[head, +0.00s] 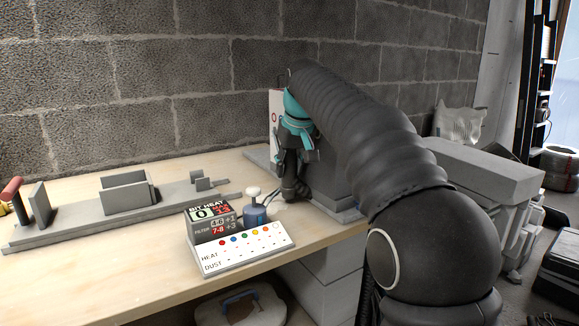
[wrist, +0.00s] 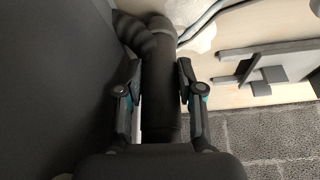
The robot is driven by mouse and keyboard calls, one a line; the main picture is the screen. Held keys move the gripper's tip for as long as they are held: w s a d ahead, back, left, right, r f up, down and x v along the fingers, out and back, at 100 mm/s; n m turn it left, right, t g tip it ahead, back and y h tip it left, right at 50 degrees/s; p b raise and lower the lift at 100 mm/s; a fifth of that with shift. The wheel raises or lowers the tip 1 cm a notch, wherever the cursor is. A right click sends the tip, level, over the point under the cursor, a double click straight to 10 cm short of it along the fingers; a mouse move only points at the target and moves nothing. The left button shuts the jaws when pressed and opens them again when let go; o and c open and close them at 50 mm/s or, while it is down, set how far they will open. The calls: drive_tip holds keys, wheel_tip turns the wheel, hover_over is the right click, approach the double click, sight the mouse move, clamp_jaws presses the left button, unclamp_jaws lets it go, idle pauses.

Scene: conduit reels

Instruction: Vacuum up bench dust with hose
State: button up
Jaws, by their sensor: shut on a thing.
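My gripper (head: 288,158) is at the back right of the bench, beside a grey machine. In the wrist view my gripper (wrist: 158,85) has one finger on each side of a thick black hose end (wrist: 161,62) and is shut on it. The ribbed part of the hose bends away at the top left of that view. In the head view the black hose end (head: 292,184) points down toward the bench top, partly hidden by my fingers. A pale patch (wrist: 192,14), which looks like dust, lies on the bench close to the hose end in the wrist view.
A panel (head: 243,250) with coloured buttons, HEAT and DUST labels and a counter stands at the bench's front edge. A blue cylinder (head: 256,215) with a white knob stands behind it. A grey rail fixture (head: 110,212) lies to the left. The wooden bench (head: 95,280) is bare at front left.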

idle(0.3)
drive_tip(key=shift+w+a+r+p, duration=0.1)
drive_tip(key=shift+w+a+p, duration=0.6)
drive_tip(key=shift+w+p, duration=0.35)
drive_tip(key=shift+w+a, duration=0.65)
drive_tip(key=shift+w, duration=0.3)
drive_tip(key=shift+s+b, duration=0.15)
drive_tip(key=shift+b, duration=0.15)
drive_tip(key=s+a+b, duration=0.1)
drive_tip(key=s+b, duration=0.2)
drive_tip(key=s, duration=0.3)
drive_tip(key=shift+s+a, duration=0.15)
drive_tip(key=shift+s, duration=0.05)
idle(0.4)
drive_tip(key=shift+w+a+p, duration=0.7)
drive_tip(key=shift+w+p, duration=0.15)
drive_tip(key=shift+w, duration=0.15)
drive_tip(key=shift+w+a+p, duration=0.65)
drive_tip(key=shift+w+p, duration=0.15)
drive_tip(key=shift+w, duration=0.2)
